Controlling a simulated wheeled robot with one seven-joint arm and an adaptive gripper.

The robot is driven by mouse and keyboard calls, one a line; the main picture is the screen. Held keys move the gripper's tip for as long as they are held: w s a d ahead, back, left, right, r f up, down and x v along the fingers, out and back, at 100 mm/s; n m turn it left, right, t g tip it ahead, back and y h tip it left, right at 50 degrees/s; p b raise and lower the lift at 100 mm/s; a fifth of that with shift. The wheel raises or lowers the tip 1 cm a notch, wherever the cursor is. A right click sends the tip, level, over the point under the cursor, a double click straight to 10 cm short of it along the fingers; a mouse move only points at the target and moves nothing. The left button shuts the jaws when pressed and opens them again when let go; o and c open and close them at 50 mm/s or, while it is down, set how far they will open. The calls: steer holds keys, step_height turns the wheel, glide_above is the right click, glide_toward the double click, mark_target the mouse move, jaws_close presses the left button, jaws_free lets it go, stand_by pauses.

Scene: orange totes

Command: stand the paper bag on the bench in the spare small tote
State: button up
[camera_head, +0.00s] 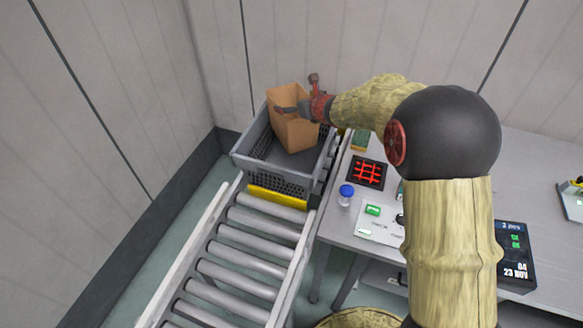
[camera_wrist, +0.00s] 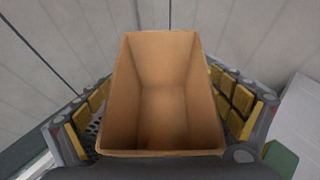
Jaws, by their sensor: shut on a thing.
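The brown paper bag (camera_head: 292,130) is upright, open at the top, inside or just over the far part of a grey tote (camera_head: 262,172). I cannot tell whether its base touches the tote floor. My gripper (camera_head: 303,108) is shut on the bag, reaching in from the right near its upper part. In the wrist view the bag (camera_wrist: 165,105) shows its open mouth and looks empty, with padded fingers on its left and right sides. The tote's near floor is bare.
A roller conveyor (camera_head: 245,250) leads up to the tote, with a yellow strip (camera_head: 277,197) at its end. The bench (camera_head: 345,225) to the right holds a blue-capped jar (camera_head: 346,194), a red-lit scanner (camera_head: 368,173) and a display (camera_head: 515,254). Walls stand close behind.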

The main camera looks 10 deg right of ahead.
step_height(320, 180, down, 13)
steer(key=b, duration=0.5)
steer(key=shift+w+b, duration=0.1)
steer(key=shift+b, duration=0.2)
steer(key=shift+r, duration=0.1)
steer(key=shift+f+b, duration=0.6)
steer(key=shift+b, duration=0.15)
steer(key=o, duration=1)
steer(key=shift+c, duration=0.2)
